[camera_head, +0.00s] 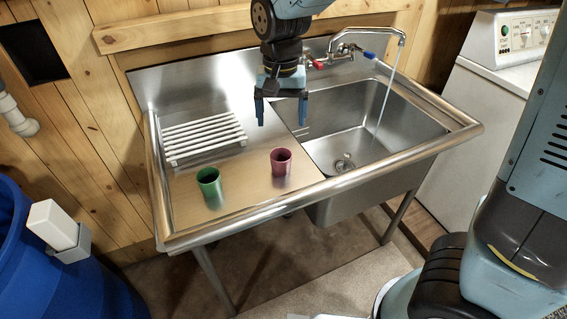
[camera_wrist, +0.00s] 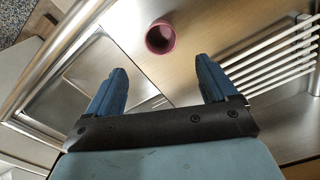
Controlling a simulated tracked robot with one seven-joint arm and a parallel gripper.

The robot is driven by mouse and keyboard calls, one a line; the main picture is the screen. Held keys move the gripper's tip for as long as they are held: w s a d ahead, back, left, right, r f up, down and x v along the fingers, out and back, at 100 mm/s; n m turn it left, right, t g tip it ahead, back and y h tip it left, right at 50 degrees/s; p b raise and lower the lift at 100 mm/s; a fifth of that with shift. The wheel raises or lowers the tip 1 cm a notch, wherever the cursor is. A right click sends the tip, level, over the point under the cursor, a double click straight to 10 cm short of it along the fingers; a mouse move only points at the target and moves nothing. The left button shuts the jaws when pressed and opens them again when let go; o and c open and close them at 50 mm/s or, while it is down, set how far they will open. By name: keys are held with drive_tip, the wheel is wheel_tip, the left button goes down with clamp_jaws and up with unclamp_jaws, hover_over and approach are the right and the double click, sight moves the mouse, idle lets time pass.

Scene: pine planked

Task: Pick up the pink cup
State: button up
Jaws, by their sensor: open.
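The pink cup (camera_head: 281,161) stands upright on the steel drainboard (camera_head: 240,180), just left of the sink basin. It also shows in the wrist view (camera_wrist: 160,37), ahead of my fingertips and between their lines, with its open mouth visible. My gripper (camera_head: 281,122) is open and empty, pointing down above the drainboard, behind the cup in the head view. In the wrist view its two blue fingers (camera_wrist: 160,80) are spread wide and do not touch the cup.
A green cup (camera_head: 209,182) stands left of the pink cup. A white slatted rack (camera_head: 203,136) lies behind it. The sink basin (camera_head: 350,150) is to the right, with a tap (camera_head: 370,45) running water. A raised steel rim surrounds the counter. The board around the pink cup is clear.

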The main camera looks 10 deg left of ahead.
sight(281, 157)
wheel_tip(281, 157, down, 14)
drive_tip(key=shift+w+r, duration=0.1)
idle(0.7)
drive_tip(key=shift+c, duration=0.2)
drive_tip(key=c, duration=1)
drive_tip(key=shift+r, duration=0.1)
